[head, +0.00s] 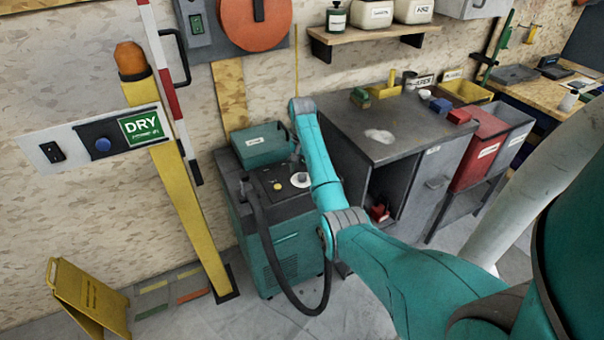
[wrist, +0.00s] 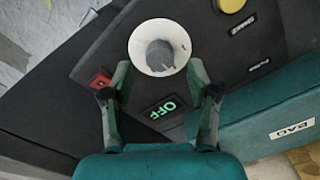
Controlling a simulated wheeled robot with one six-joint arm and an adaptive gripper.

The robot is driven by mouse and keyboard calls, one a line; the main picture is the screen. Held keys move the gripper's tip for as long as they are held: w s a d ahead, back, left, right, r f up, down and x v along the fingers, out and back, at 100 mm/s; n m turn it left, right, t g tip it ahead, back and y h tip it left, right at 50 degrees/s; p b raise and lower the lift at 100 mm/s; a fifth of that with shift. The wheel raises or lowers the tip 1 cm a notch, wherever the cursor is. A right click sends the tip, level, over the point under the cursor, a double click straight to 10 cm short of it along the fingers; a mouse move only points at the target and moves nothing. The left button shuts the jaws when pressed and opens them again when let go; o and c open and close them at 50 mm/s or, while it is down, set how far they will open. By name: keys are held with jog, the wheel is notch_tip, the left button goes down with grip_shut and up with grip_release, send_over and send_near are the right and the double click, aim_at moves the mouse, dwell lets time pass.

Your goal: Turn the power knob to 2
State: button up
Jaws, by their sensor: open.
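The power knob (wrist: 160,54) is a grey knob on a round white dial, on the dark sloping top of the teal machine (head: 280,250). In the head view the white dial (head: 301,181) shows small, beside my arm. A dark display (wrist: 165,108) next to the dial shows green letters reading OFF. My gripper (wrist: 160,72) is open, with one finger on each side of the dial in the wrist view. I cannot tell whether the fingers touch it. In the head view my forearm and wrist stand over the machine, and the fingers are hard to make out.
A yellow button (head: 277,186) and a red switch (wrist: 100,80) share the panel. A teal box labelled BAG (wrist: 260,120) stands beside the panel. A black hose (head: 268,250) loops down the machine's front. A grey cabinet (head: 395,135) stands close on the right, a yellow post (head: 190,210) left.

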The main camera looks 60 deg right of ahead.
aim_at(302, 175)
jog(key=shift+r, duration=1.95)
